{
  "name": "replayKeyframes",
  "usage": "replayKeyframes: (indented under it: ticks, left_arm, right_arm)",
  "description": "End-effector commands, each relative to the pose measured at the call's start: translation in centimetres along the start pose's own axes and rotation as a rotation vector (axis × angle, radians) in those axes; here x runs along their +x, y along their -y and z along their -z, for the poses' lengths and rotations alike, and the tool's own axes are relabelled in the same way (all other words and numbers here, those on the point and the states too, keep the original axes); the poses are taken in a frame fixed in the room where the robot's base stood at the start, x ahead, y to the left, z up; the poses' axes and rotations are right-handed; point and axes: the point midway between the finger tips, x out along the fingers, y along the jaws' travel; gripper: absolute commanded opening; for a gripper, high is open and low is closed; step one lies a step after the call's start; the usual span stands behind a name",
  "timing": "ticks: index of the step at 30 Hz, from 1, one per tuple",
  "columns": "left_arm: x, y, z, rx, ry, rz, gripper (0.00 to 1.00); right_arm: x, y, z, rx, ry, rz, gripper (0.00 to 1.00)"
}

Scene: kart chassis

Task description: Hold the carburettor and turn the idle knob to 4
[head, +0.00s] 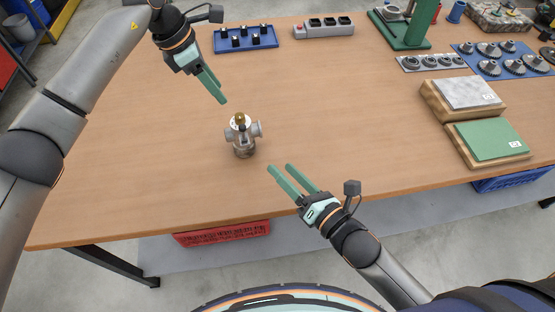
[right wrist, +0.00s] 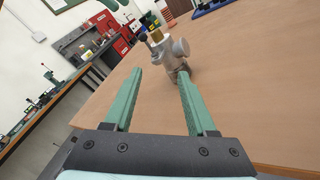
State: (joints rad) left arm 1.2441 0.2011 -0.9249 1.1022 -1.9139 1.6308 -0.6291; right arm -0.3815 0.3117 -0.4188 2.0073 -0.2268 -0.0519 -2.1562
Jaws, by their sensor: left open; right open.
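The carburettor (head: 243,138) is a small grey metal body with a brass-coloured top, upright on the wooden table (head: 130,170). The carburettor also shows in the right wrist view (right wrist: 170,52), ahead of the fingers. The idle knob and its numbers are too small to make out. My left gripper (head: 222,99) is above and behind the carburettor, pointing down toward it, empty and apart from it. My right gripper (head: 279,168) is open and empty, in front and to the right of the carburettor; it also shows in the right wrist view (right wrist: 160,90).
At the back stand a blue tray with dark pegs (head: 246,38), a grey box with buttons (head: 324,27) and a green press stand (head: 405,30). Gears on a blue mat (head: 505,58) and two blocks (head: 487,142) lie to the right. The table around the carburettor is clear.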

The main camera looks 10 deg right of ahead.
Motion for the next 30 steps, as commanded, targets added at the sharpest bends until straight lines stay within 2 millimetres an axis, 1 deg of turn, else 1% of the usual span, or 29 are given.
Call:
replayKeyframes:
  ticks: [1, 3, 6, 9, 12, 17, 20, 30]
  left_arm:
    - [0.0, 0.0, 0.0, 0.0, 0.0, 0.0, 0.5]
    - [0.0, 0.0, 0.0, 0.0, 0.0, 0.0, 0.5]
    - [0.0, 0.0, 0.0, 0.0, 0.0, 0.0, 0.5]
    - [0.0, 0.0, 0.0, 0.0, 0.0, 0.0, 0.5]
    - [0.0, 0.0, 0.0, 0.0, 0.0, 0.0, 0.5]
    - [0.0, 0.0, 0.0, 0.0, 0.0, 0.0, 0.5]
    - [0.0, 0.0, 0.0, 0.0, 0.0, 0.0, 0.5]
    - [0.0, 0.0, 0.0, 0.0, 0.0, 0.0, 0.5]
  right_arm:
    - [0.4, -0.6, -0.4, -0.107, 0.012, -0.016, 0.57]
    - [0.7, -1.2, -0.8, -0.25, 0.026, -0.03, 0.57]
    - [1.2, -1.9, -1.4, -0.421, 0.046, -0.045, 0.57]
    - [1.4, -2.4, -1.7, -0.543, 0.061, -0.055, 0.57]
    - [1.6, -2.8, -1.9, -0.618, 0.071, -0.06, 0.57]
    - [2.5, -3.0, -2.1, -0.653, 0.078, -0.062, 0.57]
    - [3.7, -3.1, -2.2, -0.654, 0.079, -0.062, 0.57]
    - [10.1, -3.6, -2.5, -0.65, 0.077, -0.062, 0.57]
